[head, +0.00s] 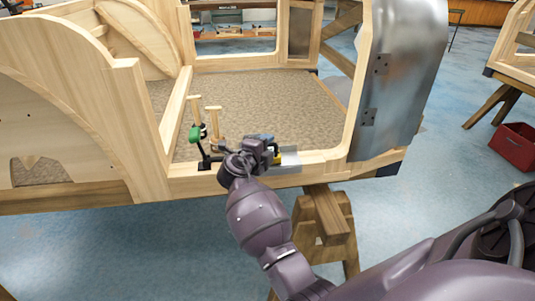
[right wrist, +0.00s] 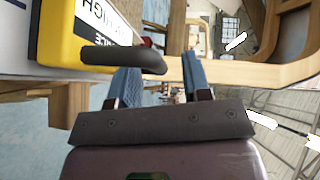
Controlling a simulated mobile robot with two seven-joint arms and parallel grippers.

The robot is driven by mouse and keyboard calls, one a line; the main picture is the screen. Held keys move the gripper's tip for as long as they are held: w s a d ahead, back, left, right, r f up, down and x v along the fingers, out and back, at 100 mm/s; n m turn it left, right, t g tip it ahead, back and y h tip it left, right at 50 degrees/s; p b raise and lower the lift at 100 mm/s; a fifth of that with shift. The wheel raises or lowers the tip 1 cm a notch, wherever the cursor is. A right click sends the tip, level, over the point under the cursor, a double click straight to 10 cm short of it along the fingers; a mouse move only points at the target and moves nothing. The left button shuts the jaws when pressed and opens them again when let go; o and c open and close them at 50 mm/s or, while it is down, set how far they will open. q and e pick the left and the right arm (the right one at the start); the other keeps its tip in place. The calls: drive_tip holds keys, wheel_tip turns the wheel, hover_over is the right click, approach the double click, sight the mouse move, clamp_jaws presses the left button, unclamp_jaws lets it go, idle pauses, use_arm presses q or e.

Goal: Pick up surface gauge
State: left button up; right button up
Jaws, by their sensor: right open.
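The surface gauge appears to be the yellow and white device with black lettering (right wrist: 85,32) at the upper left of the right wrist view. A dark rounded rod (right wrist: 125,58) sticks out of it towards the fingers. My right gripper (head: 264,145) is there too. In the right wrist view its two blue fingers (right wrist: 160,72) are apart, with nothing seen held. The rod overlaps the left finger's tip; contact cannot be told. My left gripper is not in view.
A black tool with a green handle (head: 195,134) stands on the rail just left of my gripper. A grey plate (head: 290,160) lies to its right. The wooden frame's post (head: 142,130) rises on the left. A trestle (head: 327,215) stands below, a red crate (head: 514,146) at right.

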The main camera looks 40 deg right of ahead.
clamp_jaws()
idle(0.3)
drive_tip(key=shift+r, duration=0.1)
